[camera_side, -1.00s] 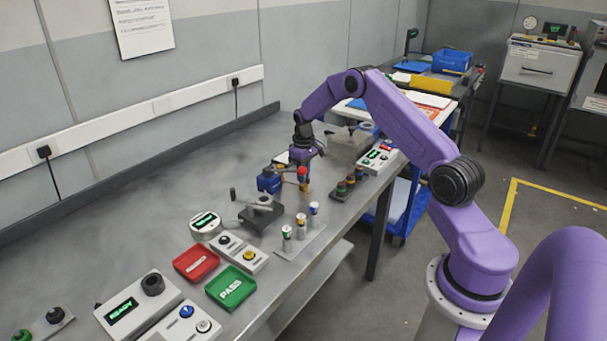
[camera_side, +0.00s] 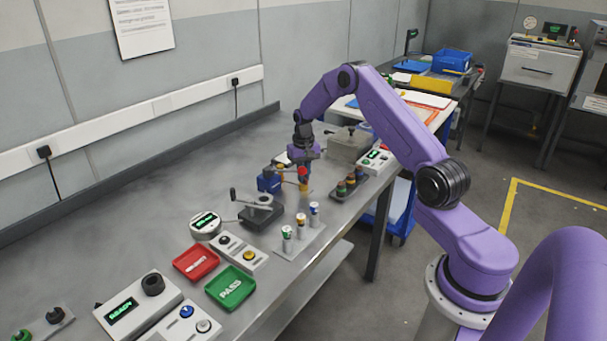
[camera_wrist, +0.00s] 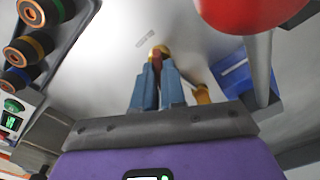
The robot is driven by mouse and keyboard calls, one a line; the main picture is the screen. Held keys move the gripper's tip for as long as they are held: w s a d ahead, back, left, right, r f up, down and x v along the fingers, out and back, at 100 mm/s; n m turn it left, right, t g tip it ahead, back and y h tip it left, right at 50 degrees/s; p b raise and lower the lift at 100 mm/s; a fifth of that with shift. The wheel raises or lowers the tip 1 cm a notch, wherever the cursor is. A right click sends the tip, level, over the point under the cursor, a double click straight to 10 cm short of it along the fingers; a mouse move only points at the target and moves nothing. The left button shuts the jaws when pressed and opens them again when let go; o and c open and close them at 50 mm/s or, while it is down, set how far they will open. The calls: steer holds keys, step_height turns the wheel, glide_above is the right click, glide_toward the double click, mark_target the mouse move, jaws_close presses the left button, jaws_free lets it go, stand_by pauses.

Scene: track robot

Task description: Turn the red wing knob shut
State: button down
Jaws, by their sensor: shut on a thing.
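My gripper (camera_wrist: 158,82) shows in the wrist view with its two blue-grey fingers close together. A narrow red piece, which looks like the wing of the knob (camera_wrist: 154,92), sits between them. Brass (camera_wrist: 160,50) shows just past the fingertips, and a brass elbow (camera_wrist: 203,94) stands to the right. The fingers hide most of the knob, so its angle cannot be told. In the side view my gripper (camera_side: 301,168) is low over the bench among brass parts. A red ball on a grey rod (camera_wrist: 260,65) shows large at the wrist view's top right; the ball also shows in the side view (camera_side: 303,172).
A blue block (camera_side: 268,182) stands left of my gripper. A black holder with banded connectors (camera_side: 347,184) is to the right. A clamp (camera_side: 262,212), a rack of small cylinders (camera_side: 301,234), red (camera_side: 196,262) and green (camera_side: 232,288) trays stand nearer.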

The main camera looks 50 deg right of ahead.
steer(key=m, duration=1.1)
steer(key=shift+m, duration=0.5)
steer(key=c, duration=1.2)
jaws_free()
step_height(320, 180, up, 18)
steer(key=shift+f, duration=0.2)
